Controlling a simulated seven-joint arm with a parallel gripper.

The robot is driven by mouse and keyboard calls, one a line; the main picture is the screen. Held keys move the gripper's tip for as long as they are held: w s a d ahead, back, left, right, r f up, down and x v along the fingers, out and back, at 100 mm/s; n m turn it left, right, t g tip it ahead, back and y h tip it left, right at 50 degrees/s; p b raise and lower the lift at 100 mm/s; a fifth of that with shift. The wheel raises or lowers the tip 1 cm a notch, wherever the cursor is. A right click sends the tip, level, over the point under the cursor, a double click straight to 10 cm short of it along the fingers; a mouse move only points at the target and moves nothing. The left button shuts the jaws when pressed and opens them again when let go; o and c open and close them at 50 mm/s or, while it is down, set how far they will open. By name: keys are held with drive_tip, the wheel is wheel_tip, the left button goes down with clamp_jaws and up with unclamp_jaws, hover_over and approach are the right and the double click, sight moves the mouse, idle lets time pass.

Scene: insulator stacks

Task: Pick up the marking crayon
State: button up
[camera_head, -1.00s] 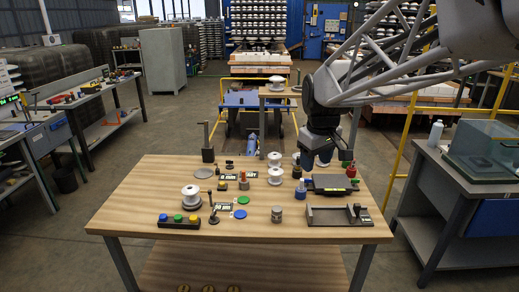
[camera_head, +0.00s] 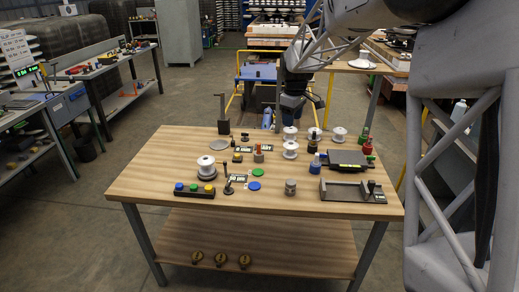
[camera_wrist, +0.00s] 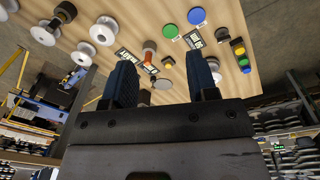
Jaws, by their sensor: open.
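A small red-orange upright piece (camera_head: 257,147) stands in or on a grey cylinder (camera_head: 259,158) near the table's middle; it may be the marking crayon, but it is too small to be sure. In the wrist view the same orange piece (camera_wrist: 150,68) and grey cylinder (camera_wrist: 150,46) show between the fingers, beyond them and apart. My gripper (camera_head: 292,116) hangs above the table's back edge, right of that piece. Its two blue-padded fingers (camera_wrist: 162,58) are spread with nothing between them.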

drive_tip(key=w+a+f+n, duration=0.3)
drive_tip(key=w+a+f, duration=0.3)
drive_tip(key=w+f, duration=0.3)
drive_tip(key=n, duration=0.3)
hover_over(259, 143)
drive_tip(key=shift+g, duration=0.4)
drive_tip(key=f, duration=0.8)
drive_tip(key=shift+d+f, duration=0.1)
drive_tip(key=shift+d, duration=0.1)
drive_tip(key=shift+f, duration=1.25)
drive_tip(key=shift+f, duration=0.1)
drive_tip(key=shift+s+a+f, duration=0.1)
drive_tip(key=shift+f, duration=1.2)
drive_tip(key=shift+a+f, duration=0.1)
drive_tip(key=shift+f, duration=1.15)
